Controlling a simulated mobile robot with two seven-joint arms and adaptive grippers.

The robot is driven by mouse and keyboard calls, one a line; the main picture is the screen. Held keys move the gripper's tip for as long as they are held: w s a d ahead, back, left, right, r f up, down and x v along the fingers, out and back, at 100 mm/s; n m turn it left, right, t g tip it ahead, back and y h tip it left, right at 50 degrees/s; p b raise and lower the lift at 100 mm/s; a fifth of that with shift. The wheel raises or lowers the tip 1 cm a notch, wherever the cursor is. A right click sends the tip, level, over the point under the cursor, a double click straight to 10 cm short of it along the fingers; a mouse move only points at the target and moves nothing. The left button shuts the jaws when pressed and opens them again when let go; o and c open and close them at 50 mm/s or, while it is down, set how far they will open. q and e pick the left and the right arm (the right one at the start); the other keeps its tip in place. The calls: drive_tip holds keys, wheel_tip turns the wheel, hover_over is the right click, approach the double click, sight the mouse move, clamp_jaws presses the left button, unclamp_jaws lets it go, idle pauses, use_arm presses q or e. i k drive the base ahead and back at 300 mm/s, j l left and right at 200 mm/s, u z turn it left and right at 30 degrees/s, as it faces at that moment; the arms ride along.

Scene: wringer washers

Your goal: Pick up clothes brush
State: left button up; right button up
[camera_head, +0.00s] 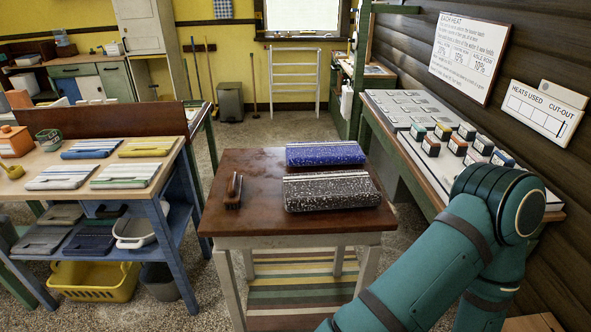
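A small brown brush (233,191), which looks like the clothes brush, stands near the left edge of a dark red-brown tabletop (262,222). It is narrow and points away from me, with a darker underside. Nothing touches it. My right arm, teal, comes in at the lower right and bends at a joint right of the table. Neither my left gripper nor my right gripper shows in this view.
A blue speckled block (325,154) and a dark grey speckled block (331,192) lie on the table's right half. A wooden bench (100,200) with folded cloths stands left. A counter (455,185) with several small boxes runs along the right wall.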

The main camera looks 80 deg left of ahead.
sight(233, 195)
drive_tip(key=u, duration=2.3)
